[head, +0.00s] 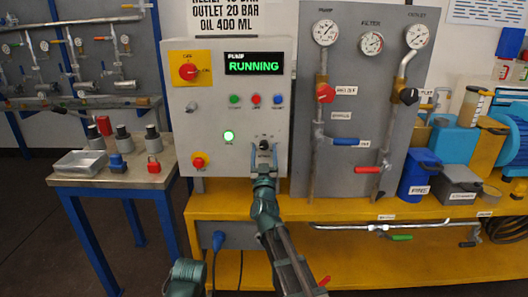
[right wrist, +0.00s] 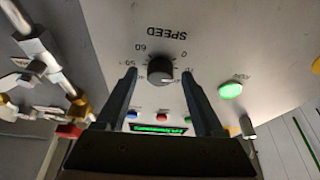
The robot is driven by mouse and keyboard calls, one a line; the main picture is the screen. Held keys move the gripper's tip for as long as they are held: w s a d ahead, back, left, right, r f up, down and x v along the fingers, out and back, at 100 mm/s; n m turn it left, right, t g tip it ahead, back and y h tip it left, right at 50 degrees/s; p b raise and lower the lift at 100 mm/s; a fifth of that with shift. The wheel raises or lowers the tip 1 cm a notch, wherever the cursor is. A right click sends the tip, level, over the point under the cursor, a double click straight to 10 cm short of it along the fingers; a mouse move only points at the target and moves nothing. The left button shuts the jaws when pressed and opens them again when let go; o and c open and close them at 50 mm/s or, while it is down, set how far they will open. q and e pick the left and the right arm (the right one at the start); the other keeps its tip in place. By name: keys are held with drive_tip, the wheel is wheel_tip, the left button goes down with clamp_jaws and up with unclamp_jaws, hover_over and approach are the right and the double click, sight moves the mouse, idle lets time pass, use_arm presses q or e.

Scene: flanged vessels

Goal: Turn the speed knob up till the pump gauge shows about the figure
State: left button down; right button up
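My right gripper (right wrist: 159,76) is open, one fingertip on each side of the knob, with a gap visible on both sides. In the head view my right gripper (head: 264,154) is at the lower right of the control box (head: 210,110) and partly covers the knob. The pump gauge (head: 325,32) is the left dial at the top of the grey board; its reading is too small to tell. My left gripper is not in view.
The display (head: 254,64) reads PUMP RUNNING, and a green lamp (head: 229,136) is lit. A red-yellow switch (head: 198,162) is left of my gripper. A valve with a red handle (head: 325,92) is to the right. A side table (head: 110,178) with small vessels stands at left.

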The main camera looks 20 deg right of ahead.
clamp_jaws()
drive_tip(key=shift+a+m+g+h, duration=0.1)
drive_tip(key=shift+m+g+h, duration=0.1)
drive_tip(key=shift+m+h, duration=0.75)
drive_tip(key=shift+m+g+h, duration=0.2)
drive_tip(key=shift+m+h, duration=0.15)
drive_tip(key=shift+m, duration=1.2)
drive_tip(key=shift+o, duration=0.6)
unclamp_jaws()
drive_tip(key=b+v, duration=0.5)
drive_tip(key=v, duration=0.8)
drive_tip(key=shift+s, duration=0.35)
drive_tip(key=shift+a+f, duration=0.15)
drive_tip(key=shift+a, duration=0.05)
